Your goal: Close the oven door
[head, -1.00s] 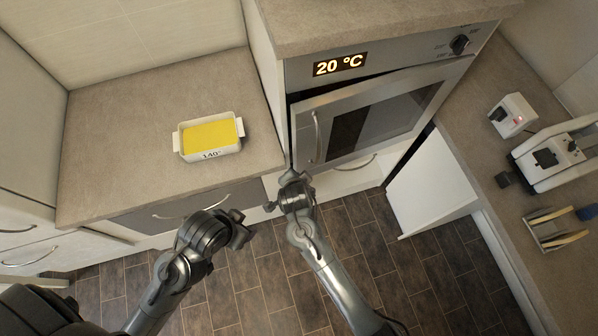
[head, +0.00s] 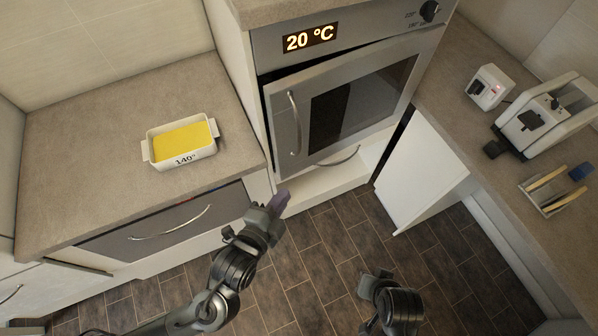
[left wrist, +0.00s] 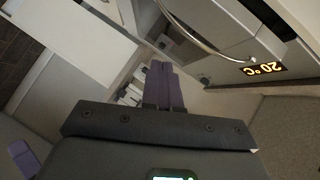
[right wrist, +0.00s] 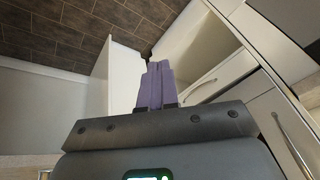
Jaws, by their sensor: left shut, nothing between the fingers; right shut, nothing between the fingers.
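The oven door (head: 345,108) is grey with a dark window and a vertical handle (head: 294,123) on its left side. It stands slightly ajar, with a dark gap along its top edge. In the left wrist view the oven handle (left wrist: 198,36) shows beyond my fingers. My left gripper (head: 277,203) is shut and empty, below and left of the door's lower left corner, apart from it. Its purple fingers (left wrist: 164,86) show in the left wrist view. My right gripper (head: 372,281) is shut, low over the floor, away from the door; its fingers (right wrist: 155,85) hold nothing.
A white cabinet door (head: 425,172) stands open right of the oven. A drawer (head: 170,222) sits under the left counter, which holds a white dish (head: 180,158) with yellow contents. The tiled floor is clear.

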